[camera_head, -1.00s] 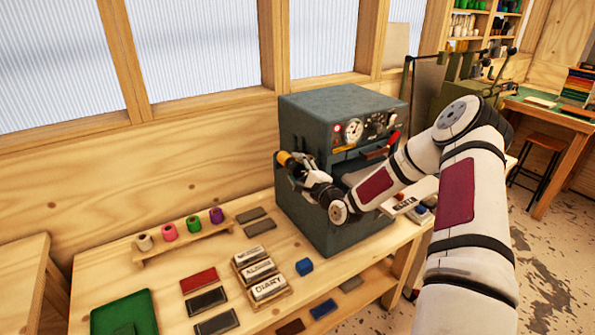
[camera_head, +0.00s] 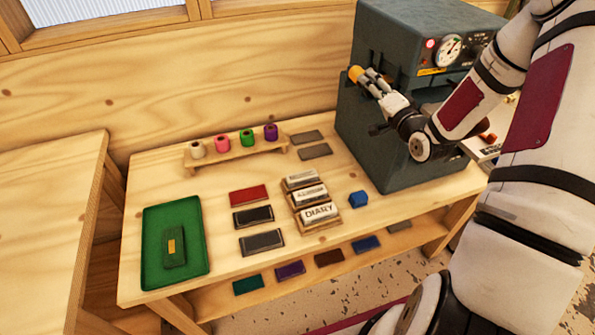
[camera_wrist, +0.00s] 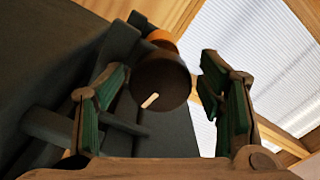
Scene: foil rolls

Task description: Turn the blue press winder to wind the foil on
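The blue-grey press (camera_head: 385,150) stands at the right end of the bench. On its left side an orange foil roll (camera_head: 355,73) sticks out; it also shows in the wrist view (camera_wrist: 163,37). In the wrist view a dark round winder knob (camera_wrist: 160,85) with a pale mark sits in front of that roll. My gripper (camera_head: 372,82) is at the press's side, by the roll. In the wrist view its green-padded fingers (camera_wrist: 160,100) are spread on either side of the knob, with gaps showing. The head view does not show the knob clearly.
Spare foil rolls in white, pink, green and purple stand on a wooden rack (camera_head: 240,153). A green tray (camera_head: 155,270) holds a green book (camera_head: 174,247). The press body is close to my arm.

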